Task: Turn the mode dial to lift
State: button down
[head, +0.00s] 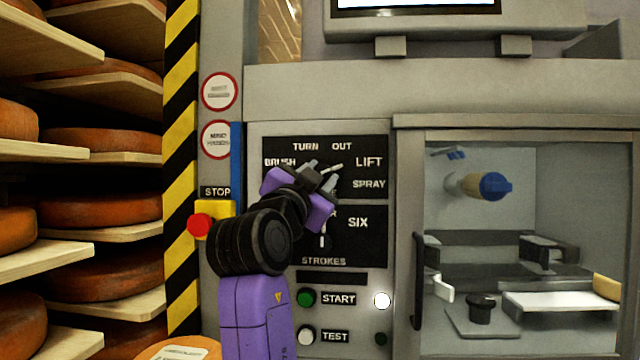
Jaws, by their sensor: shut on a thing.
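The control panel (257,150) has a black upper plate with the labels TURN, OUT, BRUSH, LIFT (369,161) and SPRAY. My purple and grey gripper (325,172) is in front of that plate and shut on the mode dial (337,168). A pale pointer on the dial sticks out to the right, toward the LIFT label. The rest of the dial is hidden behind my gripper. A second black plate below has a STROKES dial (324,241), partly covered by my arm.
A red stop button (200,225) on a yellow box stands close left of my arm. Green START (306,297) and white TEST buttons sit below. A glazed cabinet (520,127) is at right. Shelves of cheese wheels (105,210) are at left, beyond a striped post (181,150).

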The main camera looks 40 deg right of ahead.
dwell(0.3)
jog(key=c, duration=1)
grip_release()
jog(key=v, duration=0.8)
jog(key=shift+b, duration=0.35)
jog(key=shift+r, duration=0.1)
